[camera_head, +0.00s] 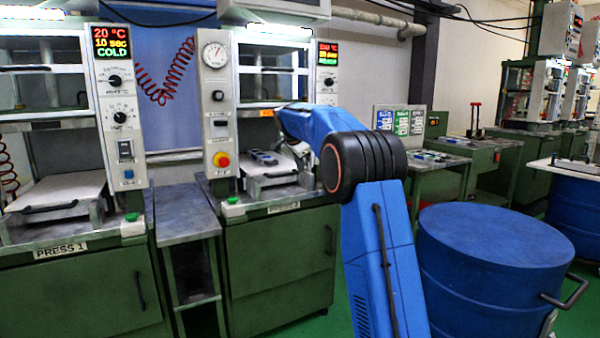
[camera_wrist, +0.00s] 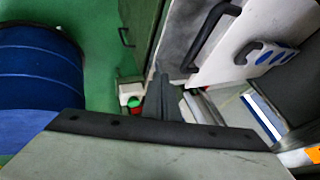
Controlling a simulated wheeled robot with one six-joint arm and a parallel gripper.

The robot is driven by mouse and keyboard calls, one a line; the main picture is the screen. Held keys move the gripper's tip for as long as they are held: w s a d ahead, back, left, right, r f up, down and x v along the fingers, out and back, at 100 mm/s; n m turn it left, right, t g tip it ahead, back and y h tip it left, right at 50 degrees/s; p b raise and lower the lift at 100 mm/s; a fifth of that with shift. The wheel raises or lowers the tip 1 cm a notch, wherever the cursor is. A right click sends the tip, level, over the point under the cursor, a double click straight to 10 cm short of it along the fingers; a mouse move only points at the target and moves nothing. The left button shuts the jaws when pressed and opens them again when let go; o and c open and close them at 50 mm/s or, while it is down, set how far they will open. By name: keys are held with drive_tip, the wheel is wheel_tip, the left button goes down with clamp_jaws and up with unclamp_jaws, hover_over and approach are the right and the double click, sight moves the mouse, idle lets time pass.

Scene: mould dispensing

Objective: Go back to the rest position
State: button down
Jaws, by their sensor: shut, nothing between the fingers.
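My gripper (camera_wrist: 161,82) shows in the wrist view as dark fingers, shut and empty. In the head view my blue arm reaches towards the second press, and its dark round joint hides most of the gripper. In the head view the mould (camera_head: 263,157) sits on the press tray, just left of my arm.
PRESS 1 (camera_head: 75,252) stands at the left, with a narrow metal side table (camera_head: 185,214) between the presses. A blue drum (camera_head: 495,245) stands right of my arm. Benches and a sign board (camera_head: 400,120) are behind. Green floor shows between.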

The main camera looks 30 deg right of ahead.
drive_tip(key=shift+v, duration=2.4)
drive_tip(key=s+a+f+n+y, duration=0.1)
drive_tip(key=s+a+n, duration=0.25)
drive_tip(key=s, duration=0.75)
drive_tip(key=s+a+f+n+y, duration=0.15)
drive_tip(key=s+a, duration=0.35)
drive_tip(key=s, duration=0.5)
drive_tip(key=s+a+f+n, duration=0.1)
drive_tip(key=s+a+n, duration=0.3)
drive_tip(key=s, duration=0.7)
drive_tip(key=s+a+f+n, duration=0.2)
drive_tip(key=s+f, duration=0.4)
drive_tip(key=s, duration=0.3)
drive_tip(key=s+a+f+n+y, duration=0.1)
drive_tip(key=s+a+f+n, duration=0.2)
drive_tip(key=s+f, duration=0.4)
drive_tip(key=s+a+f+n+y, duration=0.1)
drive_tip(key=s+a+f+n, duration=0.1)
drive_tip(key=s+f, duration=0.5)
drive_tip(key=s+n, duration=0.1)
drive_tip(key=s, duration=0.5)
drive_tip(key=shift+a+g, duration=0.2)
drive_tip(key=shift+g, duration=0.2)
